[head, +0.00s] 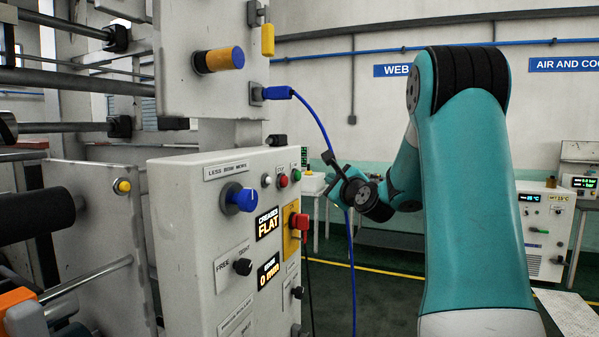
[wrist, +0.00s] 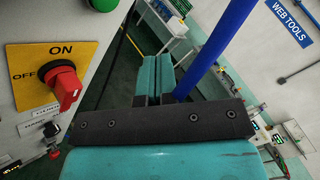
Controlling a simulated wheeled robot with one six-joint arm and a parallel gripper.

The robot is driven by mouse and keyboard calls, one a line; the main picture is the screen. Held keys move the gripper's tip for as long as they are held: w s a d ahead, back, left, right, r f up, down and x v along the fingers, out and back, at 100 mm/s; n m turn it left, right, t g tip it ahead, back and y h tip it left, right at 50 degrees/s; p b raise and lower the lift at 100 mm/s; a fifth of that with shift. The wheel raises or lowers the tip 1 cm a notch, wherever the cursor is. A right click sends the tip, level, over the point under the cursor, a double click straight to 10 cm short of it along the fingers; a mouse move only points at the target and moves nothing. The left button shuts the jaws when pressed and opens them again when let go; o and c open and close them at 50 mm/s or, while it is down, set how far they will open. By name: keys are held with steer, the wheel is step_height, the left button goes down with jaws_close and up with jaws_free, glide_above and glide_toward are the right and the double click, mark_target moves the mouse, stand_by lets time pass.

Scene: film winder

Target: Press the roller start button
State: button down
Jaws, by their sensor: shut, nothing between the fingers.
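A green button (head: 296,175) sits on the side of the grey control panel, right of a red button (head: 283,181) and a white one (head: 266,181). I cannot read a roller start label. A green round part (wrist: 103,4) shows cut off at the top of the wrist view. My gripper (head: 330,178) is just right of the panel, apart from the buttons in the head view. In the wrist view my gripper (wrist: 157,70) is shut and empty, its teal fingers together beyond a black bar.
A red ON/OFF rotary switch (head: 300,221) on a yellow plate sits below the buttons; it is at left in the wrist view (wrist: 65,85). A blue cable (head: 325,135) hangs close to my gripper. A blue knob (head: 240,198) juts from the panel front.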

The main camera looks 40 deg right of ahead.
mark_target(297, 176)
steer(key=shift+w+a+p, duration=0.3)
steer(key=shift+w+p, duration=0.3)
steer(key=shift+w, duration=0.2)
steer(key=shift+w+a+p, duration=0.35)
steer(key=shift+w+p, duration=0.2)
steer(key=shift+w, duration=0.3)
steer(key=shift+w+a+p, duration=0.3)
steer(key=shift+w+p, duration=0.3)
steer(key=shift+w, duration=0.2)
steer(key=shift+w+a+p, duration=0.2)
steer(key=shift+w+p, duration=0.2)
steer(key=shift+p, duration=0.05)
steer(key=shift+w+a+p, duration=0.15)
steer(key=shift+w+p, duration=0.3)
steer(key=shift+p, duration=0.15)
stand_by(0.7)
steer(key=shift+s, duration=0.1)
steer(key=shift+s+d+b, duration=0.35)
steer(key=shift+s+b, duration=0.4)
steer(key=shift+b, duration=0.1)
